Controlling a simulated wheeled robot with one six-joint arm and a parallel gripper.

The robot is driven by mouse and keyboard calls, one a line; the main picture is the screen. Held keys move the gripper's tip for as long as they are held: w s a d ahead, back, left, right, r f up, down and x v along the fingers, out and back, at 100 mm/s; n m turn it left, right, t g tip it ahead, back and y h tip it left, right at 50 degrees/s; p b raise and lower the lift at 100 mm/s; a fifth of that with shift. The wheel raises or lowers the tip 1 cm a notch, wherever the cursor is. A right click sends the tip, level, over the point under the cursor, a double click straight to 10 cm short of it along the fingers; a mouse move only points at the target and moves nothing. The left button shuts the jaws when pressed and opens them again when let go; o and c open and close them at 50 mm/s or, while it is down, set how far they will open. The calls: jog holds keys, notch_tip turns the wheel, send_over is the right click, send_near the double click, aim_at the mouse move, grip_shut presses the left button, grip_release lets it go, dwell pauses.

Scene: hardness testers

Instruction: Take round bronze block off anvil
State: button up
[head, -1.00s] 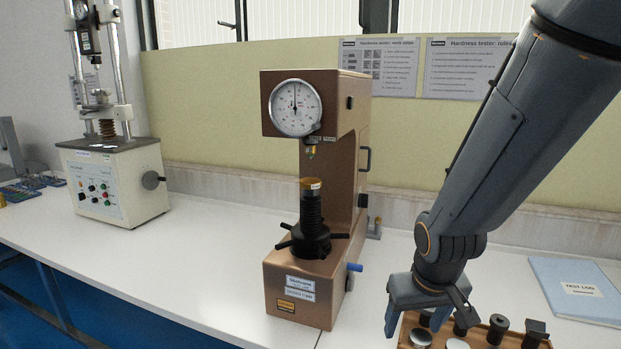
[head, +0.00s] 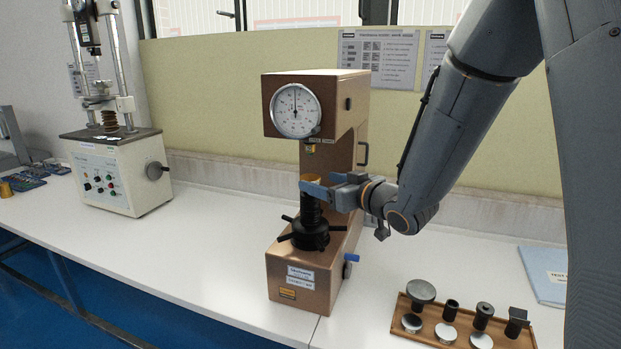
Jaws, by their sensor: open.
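The round bronze block (head: 312,178) sits on top of the black anvil post of the brown hardness tester (head: 316,110), below the dial and the indenter (head: 311,148). My gripper (head: 318,188) reaches in from the right at the block's height. Its jaws are open; one finger shows in front of the block and the other is partly hidden behind it. I cannot tell whether the fingers touch the block. The black handwheel (head: 310,235) is below on the tester's base.
A wooden tray (head: 462,338) with dark anvils and pale discs lies at the lower right. A blue folder (head: 545,275) is at the right edge. A white test machine (head: 118,175) stands at the left. The white bench (head: 215,225) is clear between the machines.

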aim_at(310, 177)
jog(key=shift+p+x, duration=1.3)
jog(key=shift+x, duration=1.5)
jog(key=c, duration=1.4)
jog(key=shift+r, duration=0.2)
